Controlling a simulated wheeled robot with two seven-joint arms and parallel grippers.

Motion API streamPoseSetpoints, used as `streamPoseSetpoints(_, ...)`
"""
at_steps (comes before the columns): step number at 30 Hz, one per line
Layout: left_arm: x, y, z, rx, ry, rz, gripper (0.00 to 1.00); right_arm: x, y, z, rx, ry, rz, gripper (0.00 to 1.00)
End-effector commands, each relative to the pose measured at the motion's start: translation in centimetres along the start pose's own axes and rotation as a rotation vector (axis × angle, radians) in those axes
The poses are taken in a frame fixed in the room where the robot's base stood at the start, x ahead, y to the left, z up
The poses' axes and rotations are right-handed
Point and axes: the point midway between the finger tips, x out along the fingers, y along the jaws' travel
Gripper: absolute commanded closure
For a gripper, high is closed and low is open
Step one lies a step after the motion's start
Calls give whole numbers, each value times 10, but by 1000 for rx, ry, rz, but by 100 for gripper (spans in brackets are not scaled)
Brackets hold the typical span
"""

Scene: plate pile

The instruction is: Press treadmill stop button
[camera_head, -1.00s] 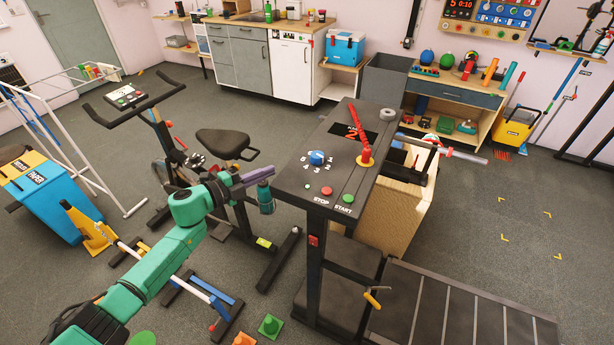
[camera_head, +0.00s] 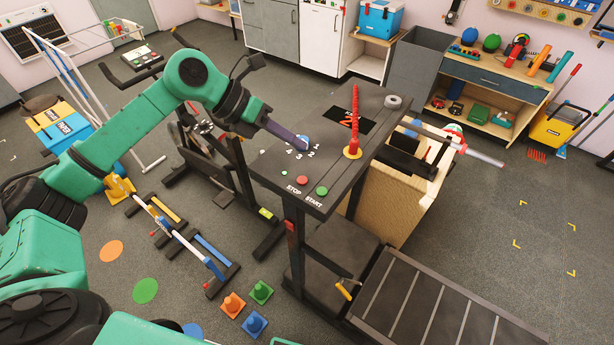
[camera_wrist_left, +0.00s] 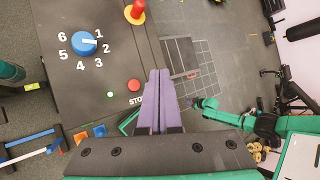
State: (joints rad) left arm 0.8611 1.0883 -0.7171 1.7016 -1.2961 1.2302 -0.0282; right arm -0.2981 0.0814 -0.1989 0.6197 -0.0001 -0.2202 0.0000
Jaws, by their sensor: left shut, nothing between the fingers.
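The treadmill console (camera_head: 275,165) is a dark panel. Its red STOP button (camera_head: 302,180) sits near the front edge, left of the green START button (camera_head: 322,191). The STOP button also shows in the wrist view (camera_wrist_left: 134,85), left of the fingers. My left gripper (camera_head: 302,142) has purple fingers, shut and empty, over the console beyond the STOP button in the head view. They partly cover the blue numbered dial (camera_wrist_left: 84,43) there. The fingers (camera_wrist_left: 158,74) hide part of the STOP label in the wrist view. A green arm with a small gripper end (camera_wrist_left: 202,103) appears there, probably my right one.
A red lever (camera_head: 354,120) on a yellow base stands on the console, with a grey tape roll (camera_head: 393,101) behind. An exercise bike is left of the console. Small cones (camera_head: 255,324) and the treadmill belt (camera_head: 425,305) lie below. The floor at right is open.

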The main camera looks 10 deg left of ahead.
Motion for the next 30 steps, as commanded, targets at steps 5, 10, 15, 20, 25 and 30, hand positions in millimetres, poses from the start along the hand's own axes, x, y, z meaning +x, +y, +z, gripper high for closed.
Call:
streamPoseSetpoints(5,5,3,-3,-1,-1,-3,100,6,-16,2,-1,-2,-21,50)
streamPoseSetpoints(10,19,13,-13,-2,0,-3,100,20,-6,4,-3,-3,-7,50)
streamPoseSetpoints(15,37,26,-27,-4,-1,-3,100,38,5,6,-1,-3,8,50)
streamPoseSetpoints(20,55,39,-39,-3,-1,-3,100,56,5,8,-1,-3,8,50)
streamPoseSetpoints(25,63,44,-45,-2,-2,-4,100,66,-1,7,2,-1,0,50)
streamPoseSetpoints(30,62,44,-44,-2,-2,-4,100,66,-7,6,3,0,-8,50)
